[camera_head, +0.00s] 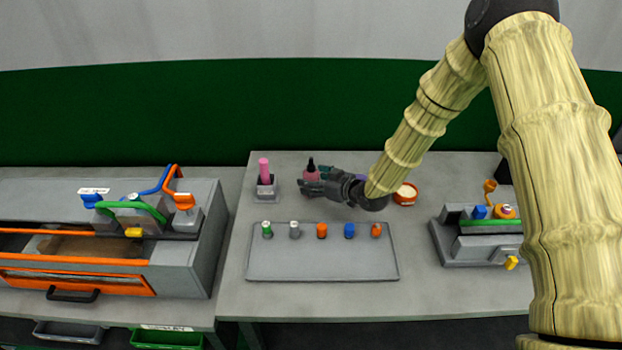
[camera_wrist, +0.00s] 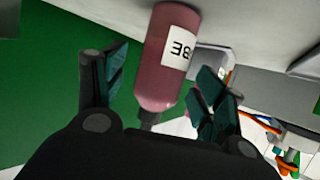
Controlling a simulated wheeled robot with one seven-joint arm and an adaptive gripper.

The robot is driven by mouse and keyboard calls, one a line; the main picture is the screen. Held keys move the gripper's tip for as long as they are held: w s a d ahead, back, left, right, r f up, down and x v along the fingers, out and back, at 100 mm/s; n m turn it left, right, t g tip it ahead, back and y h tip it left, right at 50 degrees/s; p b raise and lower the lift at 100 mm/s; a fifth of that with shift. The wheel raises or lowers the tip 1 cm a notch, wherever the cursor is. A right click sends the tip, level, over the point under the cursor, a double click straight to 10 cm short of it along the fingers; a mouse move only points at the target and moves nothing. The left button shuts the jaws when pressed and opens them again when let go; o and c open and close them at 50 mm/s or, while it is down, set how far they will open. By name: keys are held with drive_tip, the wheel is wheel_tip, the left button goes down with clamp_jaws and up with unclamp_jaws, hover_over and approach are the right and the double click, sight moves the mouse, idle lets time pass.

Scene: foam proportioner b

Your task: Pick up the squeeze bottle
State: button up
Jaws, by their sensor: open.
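The squeeze bottle (camera_head: 311,175) is dusky pink with a black nozzle and stands upright at the back of the table. In the wrist view the bottle (camera_wrist: 158,65) appears upside down, with a white label, between my two spread fingers. Gaps show on both sides of it. My gripper (camera_head: 308,187) is open at the bottle, its fingers covering the bottle's lower part in the head view. Whether any finger touches the bottle cannot be told.
A pink cylinder (camera_head: 264,168) stands in a grey holder (camera_head: 267,190) just left. A grey tray (camera_head: 322,264) with several coloured-top pieces lies in front. An orange-rimmed bowl (camera_head: 405,195) is right. Machines (camera_head: 182,255) and (camera_head: 466,246) flank the area.

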sight(311, 158)
drive_tip(key=shift+x, duration=0.95)
drive_tip(key=c, duration=0.8)
drive_tip(key=shift+r, duration=0.2)
drive_tip(key=shift+r+b, duration=1.1)
drive_tip(key=shift+r, duration=3.65)
drive_tip(key=shift+r, duration=0.1)
drive_tip(key=shift+o, duration=0.8)
